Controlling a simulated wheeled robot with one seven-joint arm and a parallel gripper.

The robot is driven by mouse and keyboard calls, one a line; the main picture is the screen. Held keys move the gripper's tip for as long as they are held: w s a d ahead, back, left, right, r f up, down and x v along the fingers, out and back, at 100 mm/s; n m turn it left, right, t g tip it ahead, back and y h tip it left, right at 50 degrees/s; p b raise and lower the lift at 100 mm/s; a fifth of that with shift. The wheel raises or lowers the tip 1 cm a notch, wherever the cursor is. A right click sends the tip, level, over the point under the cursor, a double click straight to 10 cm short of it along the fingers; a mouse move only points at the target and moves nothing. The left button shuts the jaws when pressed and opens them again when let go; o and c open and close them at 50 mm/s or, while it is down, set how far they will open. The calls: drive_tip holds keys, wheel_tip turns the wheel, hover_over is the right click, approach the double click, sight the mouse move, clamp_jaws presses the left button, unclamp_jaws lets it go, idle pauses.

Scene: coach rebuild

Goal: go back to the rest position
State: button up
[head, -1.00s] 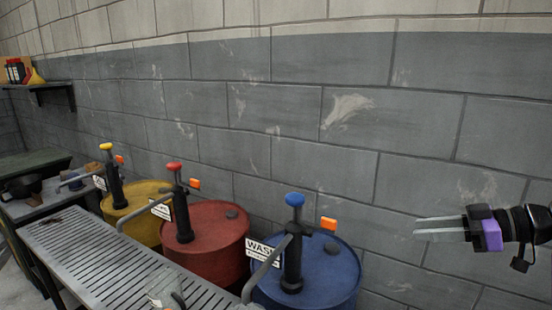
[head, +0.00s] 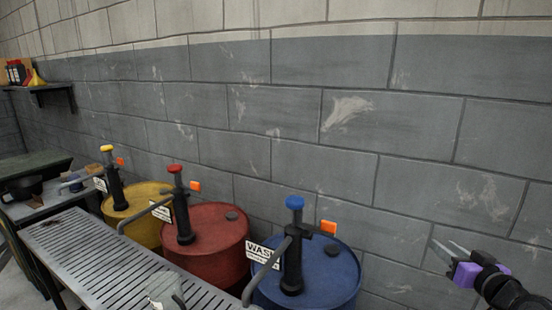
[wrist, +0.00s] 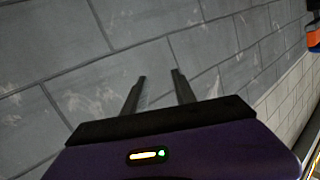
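My gripper (head: 450,251) is at the right of the head view, in front of the grey block wall and to the right of the blue drum. Its fingers point up and to the left. In the wrist view my gripper (wrist: 158,80) shows two fingers apart with bare wall between them, so it is open and empty. It touches nothing that I can see.
A blue drum (head: 335,280), a red drum (head: 215,250) and a yellow drum (head: 140,195), each with a hand pump, stand along the wall (head: 420,140). A slatted metal bench (head: 85,255) runs in front of them. A shelf (head: 45,88) hangs at far left. Space around my gripper is clear.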

drive_tip(key=s+a+f+m+t+h+p, duration=0.1)
drive_tip(key=s+a+f+h, duration=0.15)
drive_tip(key=s, duration=0.65)
drive_tip(key=s+a+f+m+h, duration=0.2)
drive_tip(key=s+a+f, duration=0.2)
drive_tip(key=s, duration=0.4)
drive_tip(key=s+a+n+y+p, duration=0.1)
drive_tip(key=s+a, duration=0.4)
drive_tip(key=s, duration=0.6)
drive_tip(key=s+a+r+n+g+y+p, duration=0.1)
drive_tip(key=s+a, duration=0.4)
drive_tip(key=s, duration=0.7)
drive_tip(key=s+a+r+n+g+y+p, duration=0.1)
drive_tip(key=s+a, duration=0.4)
drive_tip(key=s, duration=0.6)
drive_tip(key=shift+s+n+y, duration=0.3)
drive_tip(key=shift+n+y, duration=0.15)
drive_tip(key=shift+n, duration=0.25)
